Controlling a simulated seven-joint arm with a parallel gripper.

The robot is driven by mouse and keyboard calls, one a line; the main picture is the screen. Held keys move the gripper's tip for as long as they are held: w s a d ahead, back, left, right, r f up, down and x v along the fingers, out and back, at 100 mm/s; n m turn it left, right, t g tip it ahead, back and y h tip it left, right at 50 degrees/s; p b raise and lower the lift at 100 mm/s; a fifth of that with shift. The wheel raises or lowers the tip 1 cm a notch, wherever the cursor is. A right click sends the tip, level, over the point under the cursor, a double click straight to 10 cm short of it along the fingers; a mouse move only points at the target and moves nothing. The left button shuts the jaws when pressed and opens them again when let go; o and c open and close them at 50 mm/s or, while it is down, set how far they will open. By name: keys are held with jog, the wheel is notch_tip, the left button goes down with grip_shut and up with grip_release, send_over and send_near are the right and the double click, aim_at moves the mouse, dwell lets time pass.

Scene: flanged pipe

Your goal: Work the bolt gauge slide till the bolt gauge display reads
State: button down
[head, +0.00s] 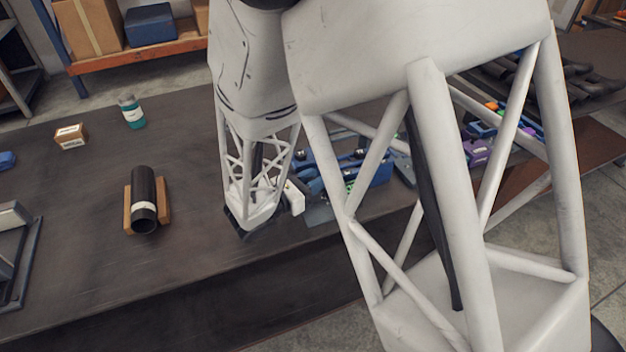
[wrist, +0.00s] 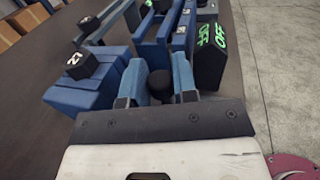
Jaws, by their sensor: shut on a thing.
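In the wrist view my gripper (wrist: 159,84) is shut on a small dark knob (wrist: 160,86), which sits between its two blue-grey fingers. I take the knob for the bolt gauge slide, though the fingers partly hide it. The blue bolt gauge body (wrist: 88,92) lies beyond and left of the fingers. A black display housing (wrist: 209,68) stands just right of the fingers, with bright green characters on two faces. In the head view the blue gauge (head: 372,176) shows partly behind my arm.
A dark pipe (head: 144,192) rests in a wooden cradle on the dark table (head: 90,255). A teal-labelled bottle (head: 132,112) and a small box (head: 71,136) stand behind it. A black block (wrist: 82,64) with white marking sits on the gauge's left. The table's left middle is largely clear.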

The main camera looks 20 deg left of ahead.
jog(key=shift+w+a, duration=0.7)
jog(key=shift+w, duration=0.05)
jog(key=c, duration=0.9)
grip_release()
jog(key=shift+s, duration=0.1)
